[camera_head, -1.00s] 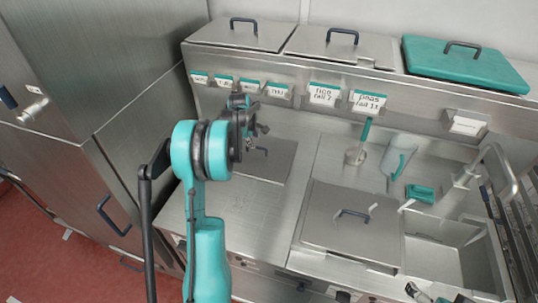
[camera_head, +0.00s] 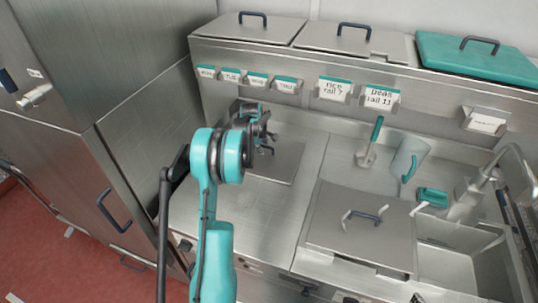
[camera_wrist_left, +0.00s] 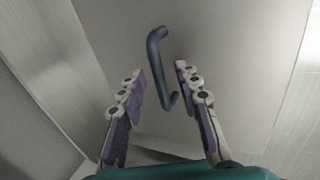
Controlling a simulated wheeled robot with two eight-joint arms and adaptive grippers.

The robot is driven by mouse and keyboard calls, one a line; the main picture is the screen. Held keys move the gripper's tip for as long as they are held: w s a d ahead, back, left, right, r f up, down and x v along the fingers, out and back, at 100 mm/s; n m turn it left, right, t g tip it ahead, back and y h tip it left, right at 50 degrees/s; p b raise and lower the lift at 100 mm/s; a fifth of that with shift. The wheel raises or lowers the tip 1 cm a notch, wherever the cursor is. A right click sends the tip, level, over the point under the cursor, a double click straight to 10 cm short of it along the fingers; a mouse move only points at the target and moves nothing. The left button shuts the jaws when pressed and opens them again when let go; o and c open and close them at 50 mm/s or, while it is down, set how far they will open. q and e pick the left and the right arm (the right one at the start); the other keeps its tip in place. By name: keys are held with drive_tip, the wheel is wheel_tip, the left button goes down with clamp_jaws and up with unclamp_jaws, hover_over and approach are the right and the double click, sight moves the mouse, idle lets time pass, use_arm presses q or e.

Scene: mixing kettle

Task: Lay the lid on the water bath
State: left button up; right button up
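A flat steel lid (camera_head: 285,163) with a dark handle lies on the worktop at the left. In the left wrist view the lid (camera_wrist_left: 215,50) shows with its blue-grey handle (camera_wrist_left: 160,68). My left gripper (camera_head: 262,135) is above this lid; in the wrist view its fingers (camera_wrist_left: 160,78) are apart, with the handle between and just beyond the tips. A second steel cover with a dark handle (camera_head: 335,235) lies at the front right, beside an open basin (camera_head: 450,268). I cannot tell which is the water bath. A small piece at the bottom edge may be my right gripper (camera_head: 418,298).
A ladle with a teal handle (camera_head: 376,130), a clear jug (camera_head: 405,160) and a teal block (camera_head: 432,197) stand behind the cover. A tap (camera_head: 505,160) rises at the right. Lidded containers (camera_head: 350,40) line the back ledge. The worktop in front of the left lid is clear.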

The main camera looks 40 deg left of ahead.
use_arm(q)
clamp_jaws()
drive_tip(key=shift+r, duration=0.15)
drive_tip(key=shift+r+p, duration=1.55)
drive_tip(key=shift+r, duration=0.85)
drive_tip(key=shift+f, duration=0.15)
